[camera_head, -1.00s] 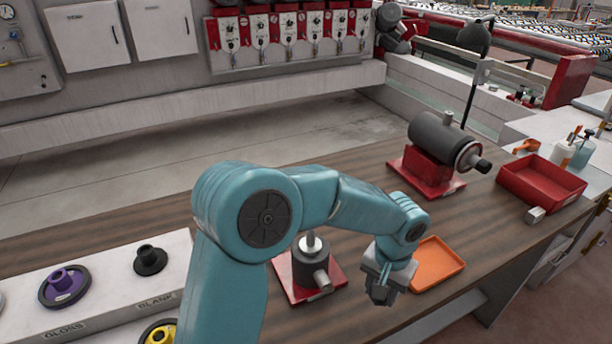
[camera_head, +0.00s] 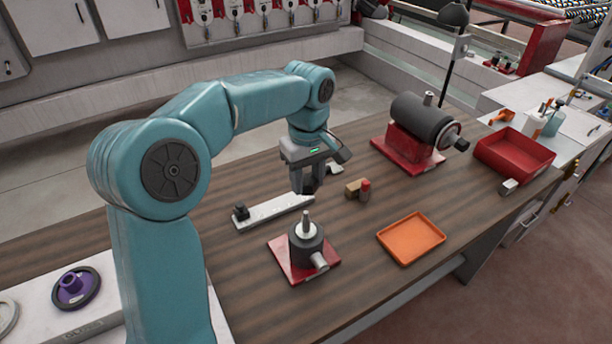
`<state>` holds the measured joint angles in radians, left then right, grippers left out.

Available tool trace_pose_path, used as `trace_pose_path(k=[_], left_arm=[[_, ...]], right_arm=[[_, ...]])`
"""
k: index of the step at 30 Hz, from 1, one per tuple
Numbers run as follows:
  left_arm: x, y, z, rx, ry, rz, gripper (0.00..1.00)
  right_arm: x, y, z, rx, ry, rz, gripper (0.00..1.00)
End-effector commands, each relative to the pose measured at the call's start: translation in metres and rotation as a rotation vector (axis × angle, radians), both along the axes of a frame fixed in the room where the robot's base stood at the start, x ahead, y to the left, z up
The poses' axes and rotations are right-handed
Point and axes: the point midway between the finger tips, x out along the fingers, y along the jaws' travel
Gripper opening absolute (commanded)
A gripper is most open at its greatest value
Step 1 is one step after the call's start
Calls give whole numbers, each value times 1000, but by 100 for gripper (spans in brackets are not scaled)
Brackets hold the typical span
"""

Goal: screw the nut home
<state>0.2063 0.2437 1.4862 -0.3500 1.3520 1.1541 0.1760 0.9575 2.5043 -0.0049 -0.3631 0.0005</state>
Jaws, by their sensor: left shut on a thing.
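A fixture (camera_head: 306,250) stands on a red base plate (camera_head: 283,262) on the wooden bench: a dark round body with an upright pale post (camera_head: 306,222) and a grey stub on its lower right side. My left gripper (camera_head: 308,186) points down behind and above the post in the picture, apart from it. Its dark fingers are shut on a small dark thing that I take for the nut; its shape is hard to make out between the fingers. The post's upper end shows bare. My right gripper is out of view.
An empty-looking orange tray (camera_head: 411,238) lies right of the fixture. A pale flat bar with a black knob (camera_head: 272,212) and a small brown-and-red block (camera_head: 357,189) lie behind. A motor on a red base (camera_head: 404,152) and a red bin (camera_head: 513,158) stand farther right.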

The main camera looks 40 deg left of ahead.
Motion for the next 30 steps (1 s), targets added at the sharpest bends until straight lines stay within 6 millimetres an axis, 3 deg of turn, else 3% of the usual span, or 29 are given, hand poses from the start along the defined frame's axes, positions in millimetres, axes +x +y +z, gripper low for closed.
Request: trace_pose_path(k=[8,19,30], left_arm=[[0,0,-16,0,0,-1,10],[0,0,-54,1,0,0,10],[0,0,-60,1,0,-1,10]], right_arm=[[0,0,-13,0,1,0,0],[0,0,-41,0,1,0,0],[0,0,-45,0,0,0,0]])
